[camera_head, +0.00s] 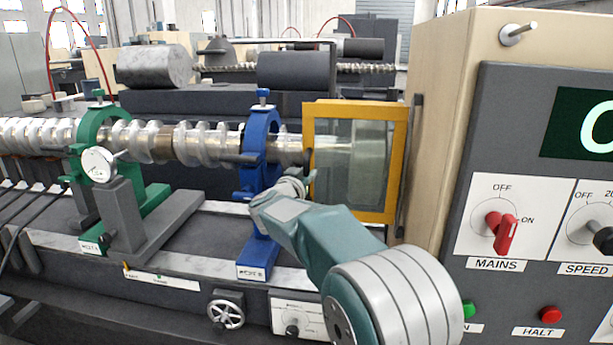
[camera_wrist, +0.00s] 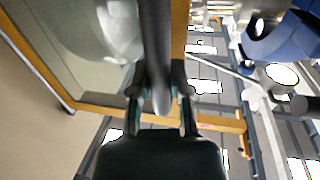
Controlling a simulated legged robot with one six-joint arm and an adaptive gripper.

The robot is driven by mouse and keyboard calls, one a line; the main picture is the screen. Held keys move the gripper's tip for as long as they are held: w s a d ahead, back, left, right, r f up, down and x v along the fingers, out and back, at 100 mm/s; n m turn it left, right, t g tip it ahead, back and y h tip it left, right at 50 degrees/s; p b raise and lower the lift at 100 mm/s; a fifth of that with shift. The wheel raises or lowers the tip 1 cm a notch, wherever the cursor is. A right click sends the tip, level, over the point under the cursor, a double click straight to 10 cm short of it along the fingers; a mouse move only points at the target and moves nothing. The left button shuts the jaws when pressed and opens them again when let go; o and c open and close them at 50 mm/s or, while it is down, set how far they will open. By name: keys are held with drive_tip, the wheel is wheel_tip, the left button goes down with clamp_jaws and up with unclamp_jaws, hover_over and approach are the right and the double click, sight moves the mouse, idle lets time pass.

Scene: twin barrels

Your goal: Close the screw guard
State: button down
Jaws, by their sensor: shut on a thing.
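The screw guard is a clear panel in a yellow frame (camera_head: 309,130). It stands upright at the right end of the screw (camera_head: 197,146), beside the cabinet, and the screw's end shows through the panel. In the wrist view its yellow frame (camera_wrist: 219,123) runs around the clear pane. My gripper (camera_head: 306,182) is at the guard's left edge, and its fingers are largely hidden behind my wrist. In the wrist view my gripper (camera_wrist: 162,105) is shut on a dark bar-shaped guard handle (camera_wrist: 155,45).
A blue support (camera_head: 261,150) stands close left of my gripper, and a green support (camera_head: 93,130) with a dial gauge (camera_head: 98,165) is farther left. The cabinet (camera_head: 450,110) with its red mains switch (camera_head: 506,232) stands close on the right.

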drive_tip(key=shift+w+a, duration=0.1)
drive_tip(key=c, duration=0.9)
unclamp_jaws()
drive_tip(key=shift+o, duration=0.3)
drive_tip(key=shift+w+a, duration=0.15)
drive_tip(key=shift+w, duration=0.05)
drive_tip(key=shift+s, duration=0.1)
drive_tip(key=shift+s, duration=0.15)
drive_tip(key=v, duration=1.1)
drive_tip(key=shift+s, duration=0.25)
